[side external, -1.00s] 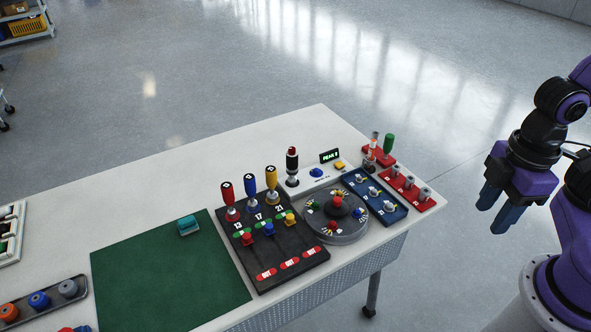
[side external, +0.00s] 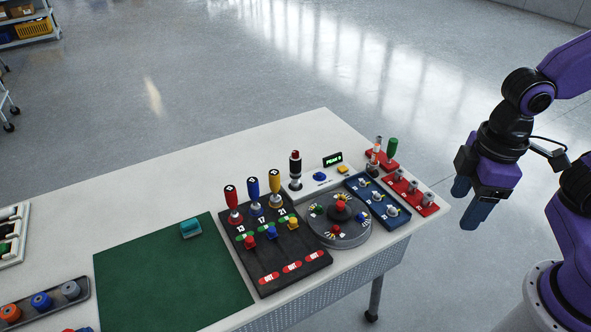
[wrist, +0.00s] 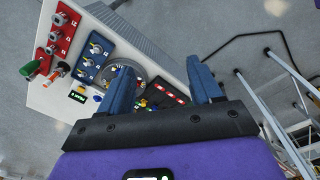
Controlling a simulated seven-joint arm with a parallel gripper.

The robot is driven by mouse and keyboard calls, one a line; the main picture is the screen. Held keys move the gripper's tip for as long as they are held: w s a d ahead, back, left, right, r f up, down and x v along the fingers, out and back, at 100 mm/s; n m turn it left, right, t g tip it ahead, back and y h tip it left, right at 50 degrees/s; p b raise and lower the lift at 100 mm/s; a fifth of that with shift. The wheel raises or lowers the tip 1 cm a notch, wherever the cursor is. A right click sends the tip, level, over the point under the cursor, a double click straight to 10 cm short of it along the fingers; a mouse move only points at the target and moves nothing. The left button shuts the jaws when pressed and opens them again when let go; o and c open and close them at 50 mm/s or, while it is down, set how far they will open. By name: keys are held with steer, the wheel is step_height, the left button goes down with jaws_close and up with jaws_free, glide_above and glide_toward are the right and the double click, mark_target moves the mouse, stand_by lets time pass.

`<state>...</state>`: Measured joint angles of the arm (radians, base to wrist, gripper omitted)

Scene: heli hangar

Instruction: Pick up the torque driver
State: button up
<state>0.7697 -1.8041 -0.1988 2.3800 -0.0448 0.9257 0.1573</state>
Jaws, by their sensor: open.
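Three drivers stand upright on a black board (side external: 263,268): a red-handled one (side external: 232,198), a blue-handled one (side external: 254,190) and a yellow-handled one (side external: 274,183). The labels below them read 13, 17 and 21. A black driver-like tool with a red band (side external: 295,165) stands behind them beside a display. I cannot tell for sure which of these is the torque driver. My gripper (side external: 468,203) is open and empty, off the table's right end and well apart from the tools. In the wrist view, its two blue fingers (wrist: 162,86) are spread, partly covering the table.
A round dial fixture (side external: 357,232), a blue block (side external: 386,212) and a red block (side external: 423,207) with pegs fill the table's right end. A green-handled tool (side external: 391,149) stands behind them.

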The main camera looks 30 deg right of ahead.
steer(key=w+a+m+t+h, duration=0.1)
steer(key=w+a+m, duration=0.4)
steer(key=w, duration=0.5)
steer(key=w+a+m+t, duration=0.1)
steer(key=w+a+m, duration=0.35)
steer(key=w, duration=0.55)
steer(key=m+h, duration=0.2)
steer(key=m, duration=0.8)
glide_above(296, 165)
steer(key=s+a, duration=0.3)
step_height(296, 165, down, 4)
steer(key=shift+t, duration=0.3)
steer(key=x, duration=1)
steer(key=shift+w+d+f, duration=0.15)
steer(key=shift+d, duration=0.25)
steer(key=shift+a+x, duration=0.15)
steer(key=shift+x, duration=1.5)
steer(key=shift+a+x, duration=0.1)
steer(key=shift+x, duration=1.5)
steer(key=shift+w, duration=0.1)
steer(key=c, duration=1)
